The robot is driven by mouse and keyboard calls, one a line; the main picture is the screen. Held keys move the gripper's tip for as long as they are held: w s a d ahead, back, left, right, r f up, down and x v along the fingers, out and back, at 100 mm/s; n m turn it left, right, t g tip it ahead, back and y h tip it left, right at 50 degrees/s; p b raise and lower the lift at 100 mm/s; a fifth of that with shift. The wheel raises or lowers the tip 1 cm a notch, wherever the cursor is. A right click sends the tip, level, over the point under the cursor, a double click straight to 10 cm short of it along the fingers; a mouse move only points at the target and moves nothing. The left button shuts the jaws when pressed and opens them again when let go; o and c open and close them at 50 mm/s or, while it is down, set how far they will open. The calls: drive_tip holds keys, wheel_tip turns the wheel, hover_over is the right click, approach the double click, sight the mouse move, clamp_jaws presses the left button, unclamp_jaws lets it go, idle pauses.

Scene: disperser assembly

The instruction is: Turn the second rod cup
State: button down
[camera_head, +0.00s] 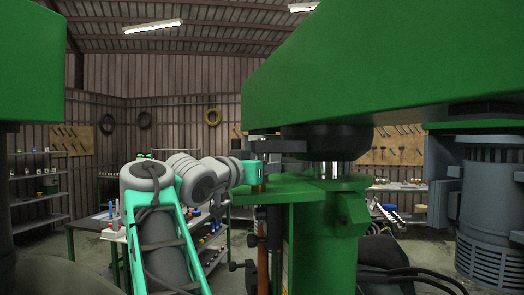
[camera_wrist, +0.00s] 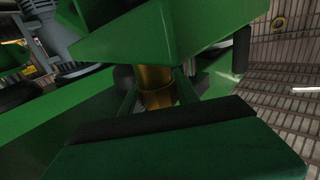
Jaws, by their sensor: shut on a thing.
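The rod cup (camera_wrist: 155,86) is a brass-coloured cylinder in the middle of the wrist view. My gripper (camera_wrist: 158,94) has a thin green finger on each side of it and is shut on it. The cup's top is hidden behind a green machine part. In the head view my gripper (camera_head: 252,169) is at the left edge of the green machine, beside a dark bracket (camera_head: 277,146). A copper-coloured rod (camera_head: 262,258) stands upright below it. The cup is too small there to judge its turn.
A big green beam (camera_head: 390,62) hangs over the right side, with a black hub and steel shaft (camera_head: 330,169) under it. A grey motor (camera_head: 492,215) stands at far right. A workbench (camera_head: 205,245) and shelves (camera_head: 40,199) lie behind at left.

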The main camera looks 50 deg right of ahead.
drive_tip(key=g+p, duration=0.1)
drive_tip(key=m+g+p, duration=0.1)
drive_tip(key=r+m+g+p, duration=0.1)
drive_tip(key=shift+s+p, duration=0.25)
drive_tip(key=shift+p, duration=0.1)
drive_tip(key=shift+s+f+m+g+p, duration=0.1)
drive_tip(key=shift+m+g+p, duration=0.3)
drive_tip(key=shift+g, duration=0.3)
drive_tip(key=shift+f, duration=0.1)
drive_tip(key=c, duration=1.3)
unclamp_jaws()
drive_tip(key=o, duration=0.4)
drive_tip(key=shift+f, duration=0.15)
drive_tip(key=shift+f, duration=0.15)
